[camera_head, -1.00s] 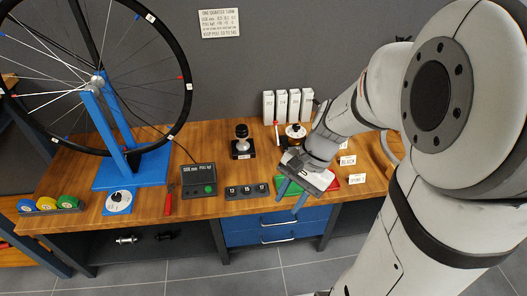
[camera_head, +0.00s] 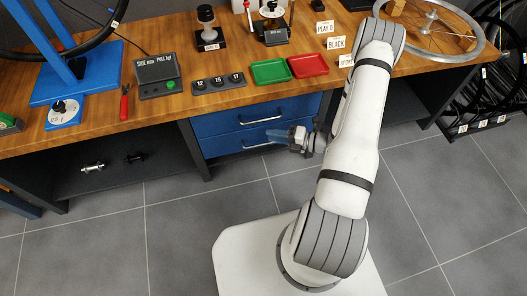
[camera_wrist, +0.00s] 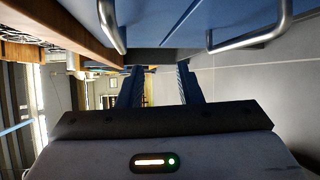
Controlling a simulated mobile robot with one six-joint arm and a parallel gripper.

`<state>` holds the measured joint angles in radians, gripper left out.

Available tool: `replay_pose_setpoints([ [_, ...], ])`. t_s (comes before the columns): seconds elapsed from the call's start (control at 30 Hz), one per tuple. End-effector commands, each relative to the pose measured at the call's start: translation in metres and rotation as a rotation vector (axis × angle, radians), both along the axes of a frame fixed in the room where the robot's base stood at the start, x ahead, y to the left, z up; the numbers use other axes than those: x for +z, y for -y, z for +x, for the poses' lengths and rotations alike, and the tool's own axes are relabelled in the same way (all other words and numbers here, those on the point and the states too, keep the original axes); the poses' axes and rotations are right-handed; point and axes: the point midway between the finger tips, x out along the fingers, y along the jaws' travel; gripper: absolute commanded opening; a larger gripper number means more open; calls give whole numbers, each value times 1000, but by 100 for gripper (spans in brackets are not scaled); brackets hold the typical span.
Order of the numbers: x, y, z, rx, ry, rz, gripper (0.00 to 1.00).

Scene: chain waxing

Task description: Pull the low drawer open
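The low drawer (camera_head: 220,147) is the lower of two blue drawers under the workbench, and its front looks closed. Its metal bar handle (camera_head: 250,146) shows in the head view, partly near my fingers. My gripper (camera_head: 275,134) is in front of the drawers at their right side, with its blue fingers pointing left along the fronts. In the wrist view my gripper (camera_wrist: 160,68) is open and empty, its two fingers apart. That view is rolled: the low drawer's handle (camera_wrist: 255,37) is at upper right, apart from the fingers.
The upper drawer (camera_head: 215,122) is just above, with its own handle (camera_wrist: 112,25) at upper left in the wrist view. The wooden workbench (camera_head: 150,108) overhangs the drawers. It carries a green tray (camera_head: 271,72) and a red tray (camera_head: 308,66). The grey floor (camera_head: 200,220) in front is clear.

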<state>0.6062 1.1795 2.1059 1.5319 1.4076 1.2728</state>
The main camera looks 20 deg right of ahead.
Motion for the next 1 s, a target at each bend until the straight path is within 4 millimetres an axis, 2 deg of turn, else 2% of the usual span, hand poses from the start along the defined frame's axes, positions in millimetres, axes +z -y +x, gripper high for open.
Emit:
replay_pose_setpoints([
  [0.03,-34,6,-2,-66,-56,47,32],
  [0.1,-60,13,-4,-144,-118,101,32],
  [0.2,-85,20,-6,-222,-179,157,32],
  [0.27,-93,23,-7,-252,-201,176,32],
  [0.43,-102,19,-2,-275,-222,194,32],
  [0.8,-109,-19,34,-272,-218,191,32],
  [1.0,-110,-30,45,-273,-218,192,32],
])
